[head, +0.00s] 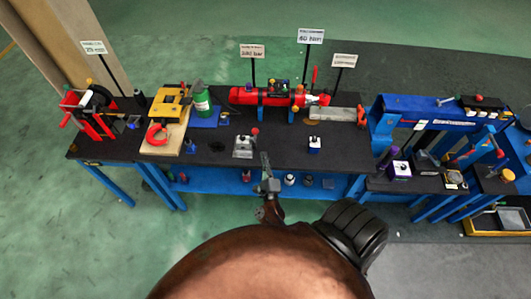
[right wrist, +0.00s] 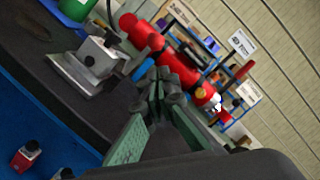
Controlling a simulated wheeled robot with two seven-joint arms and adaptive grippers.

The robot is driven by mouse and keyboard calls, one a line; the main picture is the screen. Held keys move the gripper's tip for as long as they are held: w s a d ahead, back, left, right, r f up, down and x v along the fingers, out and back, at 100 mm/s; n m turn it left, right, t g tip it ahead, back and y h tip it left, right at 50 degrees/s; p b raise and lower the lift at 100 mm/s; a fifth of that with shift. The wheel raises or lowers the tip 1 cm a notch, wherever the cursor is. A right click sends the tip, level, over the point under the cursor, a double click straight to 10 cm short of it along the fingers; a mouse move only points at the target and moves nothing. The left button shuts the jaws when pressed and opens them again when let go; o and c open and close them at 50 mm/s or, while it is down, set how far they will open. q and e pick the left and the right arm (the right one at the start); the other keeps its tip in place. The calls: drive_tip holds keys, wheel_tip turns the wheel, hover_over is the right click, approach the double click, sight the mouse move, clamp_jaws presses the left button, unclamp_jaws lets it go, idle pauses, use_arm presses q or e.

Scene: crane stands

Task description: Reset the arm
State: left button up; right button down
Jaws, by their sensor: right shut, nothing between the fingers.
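My right gripper (head: 265,162) reaches over the front edge of the dark workbench (head: 185,168) in the head view. Its fingers are shut and empty. In the right wrist view the closed fingertips (right wrist: 163,85) meet in front of the camera, with nothing between them. A grey metal block with a red knob (head: 243,146) is on the bench just beyond and left of the fingertips, apart from them as far as I can tell. It also shows at upper left in the right wrist view (right wrist: 98,57). My left gripper is not in view.
A red cylinder (head: 247,96) lies at the back of the bench, with sign posts behind. A green bottle (head: 202,103) and yellow fixture (head: 168,101) are left. A small white-topped block (head: 314,144) stands right. Blue frames (head: 420,105) stand farther right. Several items are on the lower shelf.

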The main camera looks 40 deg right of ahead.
drive_tip(key=shift+s+d, duration=0.1)
drive_tip(key=shift+s, duration=0.05)
drive_tip(key=shift+f, duration=0.15)
drive_tip(key=s+a+f+n+g+y+b, duration=0.2)
drive_tip(key=s+a+f+n+y, duration=0.15)
drive_tip(key=f+n, duration=0.6)
drive_tip(key=s+a+f+n+g+y+b, duration=0.1)
drive_tip(key=s+a+f+n+y, duration=0.3)
drive_tip(key=f, duration=1)
drive_tip(key=s+a+f+n+g+y+b, duration=0.2)
drive_tip(key=s+a+f+n+y, duration=0.25)
drive_tip(key=f, duration=0.75)
drive_tip(key=s+f+n+g+b, duration=0.1)
drive_tip(key=s+f+n+g, duration=0.2)
drive_tip(key=s, duration=0.7)
drive_tip(key=s+f+n+g, duration=0.3)
drive_tip(key=s+f+n, duration=0.3)
drive_tip(key=s+f, duration=0.3)
drive_tip(key=s+f+n+g+h+b, duration=0.1)
drive_tip(key=s+f+n+g, duration=0.2)
drive_tip(key=s, duration=0.8)
wheel_tip(320, 180, down, 4)
drive_tip(key=d+n, duration=0.1)
drive_tip(key=n, duration=0.1)
drive_tip(key=shift+s+n+g+b, duration=0.3)
drive_tip(key=shift+s+g+b, duration=0.05)
drive_tip(key=shift+g, duration=0.05)
